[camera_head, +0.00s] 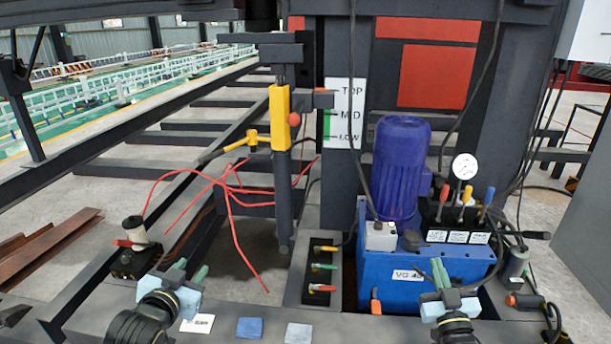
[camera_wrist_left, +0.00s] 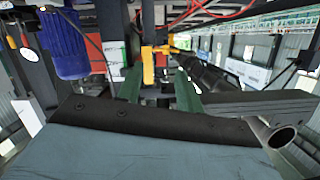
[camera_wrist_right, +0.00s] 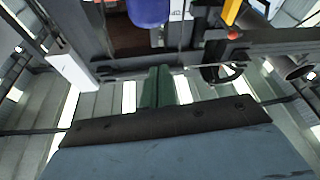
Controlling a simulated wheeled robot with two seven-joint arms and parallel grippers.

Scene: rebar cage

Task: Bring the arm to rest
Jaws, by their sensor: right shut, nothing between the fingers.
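My left gripper (camera_head: 190,270) is at the lower left of the head view, above the dark bench. Its two green fingers stand clearly apart in the left wrist view (camera_wrist_left: 158,88), with nothing between them. My right gripper (camera_head: 440,272) is at the lower right, in front of the blue hydraulic unit (camera_head: 388,278). Its green fingers are pressed together in the right wrist view (camera_wrist_right: 157,86), and they hold nothing. Both grippers appear raised and apart from the objects around them.
A joystick box (camera_head: 134,258) stands left of my left gripper. A panel of small coloured levers (camera_head: 320,268) lies between the grippers. A blue pad (camera_head: 249,328) and a grey pad (camera_head: 299,333) lie on the bench. Red wires (camera_head: 232,225) hang behind.

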